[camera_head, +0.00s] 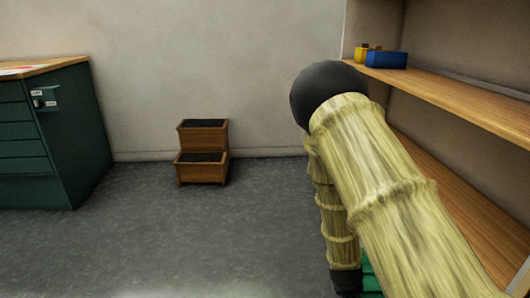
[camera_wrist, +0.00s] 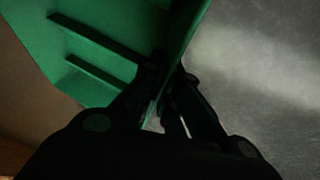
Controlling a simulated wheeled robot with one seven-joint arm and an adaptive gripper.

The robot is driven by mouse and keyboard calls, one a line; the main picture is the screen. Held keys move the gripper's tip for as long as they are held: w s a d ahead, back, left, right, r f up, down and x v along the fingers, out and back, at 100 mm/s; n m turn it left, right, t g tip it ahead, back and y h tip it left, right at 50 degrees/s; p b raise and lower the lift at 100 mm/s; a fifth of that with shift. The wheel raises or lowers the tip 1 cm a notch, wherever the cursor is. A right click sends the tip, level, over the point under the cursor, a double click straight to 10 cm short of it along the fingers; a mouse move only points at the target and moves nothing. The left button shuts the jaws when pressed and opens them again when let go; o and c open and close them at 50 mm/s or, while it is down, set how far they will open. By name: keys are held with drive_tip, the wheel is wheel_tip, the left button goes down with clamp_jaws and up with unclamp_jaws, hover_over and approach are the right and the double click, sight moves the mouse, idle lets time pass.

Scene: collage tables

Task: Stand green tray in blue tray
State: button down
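The green tray (camera_wrist: 100,55) fills the upper left of the wrist view, with ribs across its inner face. My gripper (camera_wrist: 164,80) has its dark fingers on either side of the tray's wall, and they appear closed on it. In the head view only a bit of green tray (camera_head: 371,283) shows at the bottom, below my arm, which hides the rest. A blue, box-shaped tray (camera_head: 386,60) sits on the upper wooden shelf at the right, well away from my gripper. Its inside cannot be made out.
A small yellow object (camera_head: 362,52) stands left of the blue tray. The upper shelf (camera_head: 455,96) is bare towards the front; a lower shelf (camera_head: 455,190) lies beneath. A wooden step stool (camera_head: 202,154) and dark green cabinet (camera_head: 55,135) stand left. The grey floor (camera_head: 190,240) between is clear.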

drive_tip(key=s+a+r+p, duration=0.1)
drive_tip(key=s+a+r, duration=0.45)
drive_tip(key=a, duration=0.35)
wheel_tip(320, 180, up, 37)
drive_tip(key=p, duration=3.7)
drive_tip(key=shift+s+a, duration=0.15)
drive_tip(key=shift+s, duration=0.25)
drive_tip(key=shift+f, duration=0.2)
